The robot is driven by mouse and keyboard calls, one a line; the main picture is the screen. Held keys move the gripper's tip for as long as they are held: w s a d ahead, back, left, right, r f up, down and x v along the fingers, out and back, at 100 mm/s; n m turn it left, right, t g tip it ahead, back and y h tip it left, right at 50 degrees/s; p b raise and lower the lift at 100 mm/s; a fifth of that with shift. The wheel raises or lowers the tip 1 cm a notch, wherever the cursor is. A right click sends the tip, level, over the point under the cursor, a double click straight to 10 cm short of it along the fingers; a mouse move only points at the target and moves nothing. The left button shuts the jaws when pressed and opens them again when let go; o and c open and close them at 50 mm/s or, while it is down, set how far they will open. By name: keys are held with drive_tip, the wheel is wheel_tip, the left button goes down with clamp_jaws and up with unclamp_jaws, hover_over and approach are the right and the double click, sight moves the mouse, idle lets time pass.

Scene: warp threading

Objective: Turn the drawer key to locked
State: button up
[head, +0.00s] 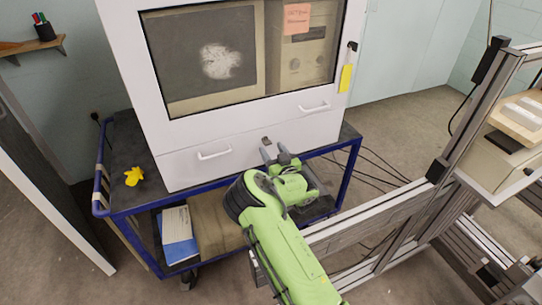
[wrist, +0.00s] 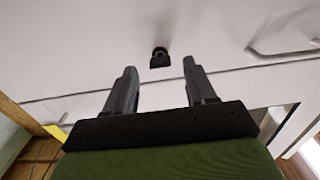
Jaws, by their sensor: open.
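The drawer key (head: 266,140) is a small dark piece on the white cabinet front, right of the lower drawer handle (head: 214,154). In the wrist view the dark key (wrist: 160,57) stands out from the white panel, just beyond and between my fingertips. I cannot tell its exact turn angle. My gripper (head: 274,153) is open and empty, close below and in front of the key, apart from it. In the wrist view the two grey fingers of my gripper (wrist: 160,72) point toward the key with a wide gap between them.
The white cabinet (head: 130,60) with a window stands on a blue-framed cart (head: 130,208). A yellow object (head: 133,176) lies on the cart's left. An upper handle (head: 314,107) and a yellow tag (head: 346,78) are on the right. A metal frame (head: 400,215) stands right of my arm.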

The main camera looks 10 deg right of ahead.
sight(267, 142)
drive_tip(key=shift+w+a+b, duration=0.2)
drive_tip(key=shift+w+b, duration=0.1)
drive_tip(key=shift+w, duration=0.8)
clamp_jaws()
drive_tip(key=shift+n+p, duration=0.3)
drive_tip(key=shift+n, duration=0.1)
drive_tip(key=n+p, duration=0.3)
drive_tip(key=n, duration=1.4)
